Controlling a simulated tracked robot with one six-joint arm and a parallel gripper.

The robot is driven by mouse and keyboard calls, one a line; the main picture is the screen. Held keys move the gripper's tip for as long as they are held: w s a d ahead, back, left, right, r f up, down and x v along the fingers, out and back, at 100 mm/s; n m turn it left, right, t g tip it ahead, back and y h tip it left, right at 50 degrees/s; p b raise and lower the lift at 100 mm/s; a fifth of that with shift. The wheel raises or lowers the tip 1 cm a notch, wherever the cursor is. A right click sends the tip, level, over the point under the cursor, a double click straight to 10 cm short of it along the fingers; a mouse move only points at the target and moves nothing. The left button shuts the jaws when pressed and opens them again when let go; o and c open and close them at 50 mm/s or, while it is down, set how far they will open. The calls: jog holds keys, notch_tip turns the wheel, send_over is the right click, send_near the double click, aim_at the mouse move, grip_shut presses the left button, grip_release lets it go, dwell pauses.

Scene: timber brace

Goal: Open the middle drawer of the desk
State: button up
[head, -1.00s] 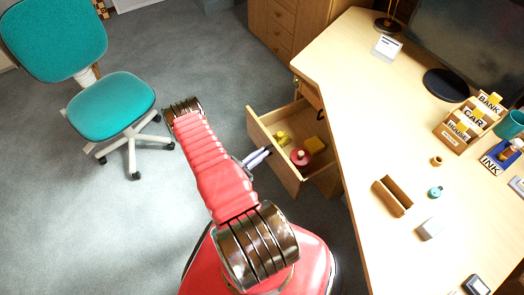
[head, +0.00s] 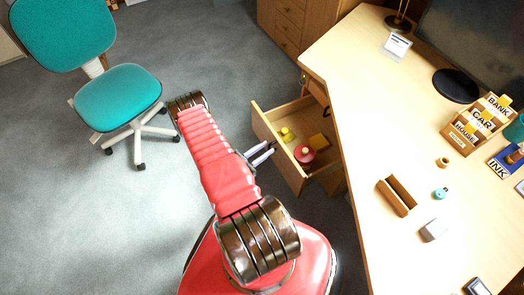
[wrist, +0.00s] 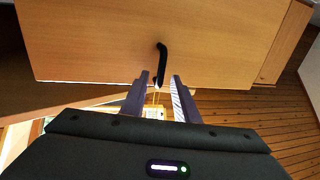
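The desk (head: 345,140) stands at the right. One wooden drawer (head: 274,150) below its top front is pulled out and shows its inside. It holds a red round thing (head: 304,154) and small yellow things (head: 319,141). In the wrist view, a wooden front (wrist: 100,40) fills the upper part, with a black handle (wrist: 161,58) on it. My gripper (wrist: 160,78) is open, its two fingers either side of the handle's lower end, with gaps showing. My gripper also shows in the head view (head: 267,152), beside the drawer front. Which drawer in the stack this is cannot be told for sure.
A teal chair (head: 118,95) stands at the left on the grey floor. A wooden cabinet (head: 288,25) is behind. The desk top carries a monitor, a letter holder (head: 470,130), an open brown case (head: 396,195) and small things.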

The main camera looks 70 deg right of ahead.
jog(key=shift+a, duration=0.1)
jog(key=v, duration=1.3)
jog(key=shift+w+a, duration=0.25)
jog(key=shift+w, duration=0.05)
dwell(0.4)
